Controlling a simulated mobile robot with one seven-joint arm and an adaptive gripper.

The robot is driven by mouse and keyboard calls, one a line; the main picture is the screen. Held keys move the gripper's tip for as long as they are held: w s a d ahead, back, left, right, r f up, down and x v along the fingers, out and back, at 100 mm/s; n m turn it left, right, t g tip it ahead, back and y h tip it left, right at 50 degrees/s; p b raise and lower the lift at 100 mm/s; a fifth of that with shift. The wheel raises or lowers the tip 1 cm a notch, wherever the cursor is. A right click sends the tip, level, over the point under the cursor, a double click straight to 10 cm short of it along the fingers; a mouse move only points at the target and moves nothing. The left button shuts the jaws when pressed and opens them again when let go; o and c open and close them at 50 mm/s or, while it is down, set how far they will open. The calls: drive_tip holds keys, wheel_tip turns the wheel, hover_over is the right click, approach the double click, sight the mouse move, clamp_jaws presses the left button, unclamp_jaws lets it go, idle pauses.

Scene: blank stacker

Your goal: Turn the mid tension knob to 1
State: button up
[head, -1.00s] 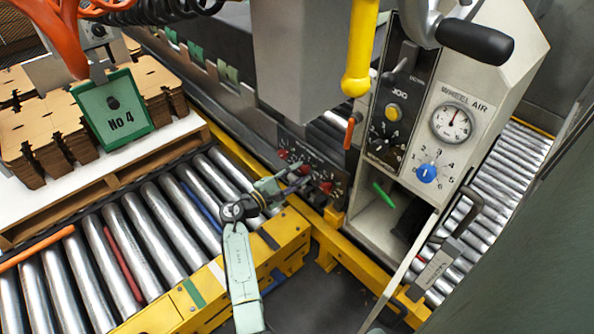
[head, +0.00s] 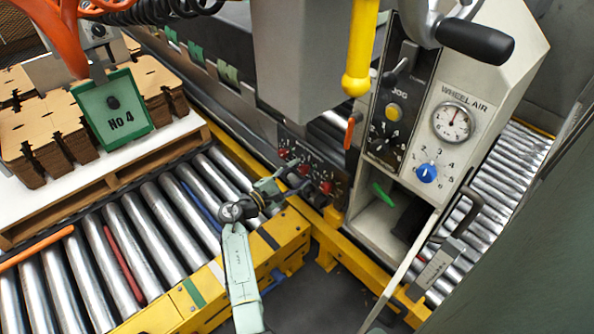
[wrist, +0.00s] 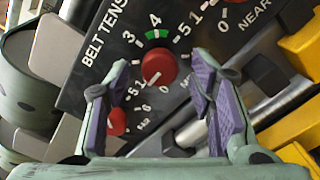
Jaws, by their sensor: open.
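The mid tension knob (wrist: 158,66) is red and round, on a black panel lettered "BELT TENS". Its white pointer line is turned down and left in the wrist view, at the low-number end; I cannot tell exactly which number it meets. A green mark sits by the 4. My gripper (wrist: 163,100) is open, its purple-padded fingers on either side below the knob, apart from it. In the head view my gripper (head: 289,186) is just in front of the panel, near the mid knob (head: 304,168).
The far knob (wrist: 117,121) is close by my left finger; the near knob (wrist: 235,1) is cut off at the top. A yellow conveyor frame (head: 250,265) lies below the arm. A grey control cabinet (head: 480,85) stands to the right, with an orange lever (head: 350,131) nearby.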

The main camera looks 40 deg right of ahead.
drive_tip(key=a, duration=1.1)
drive_tip(key=shift+s+a, duration=0.35)
drive_tip(key=shift+s, duration=0.1)
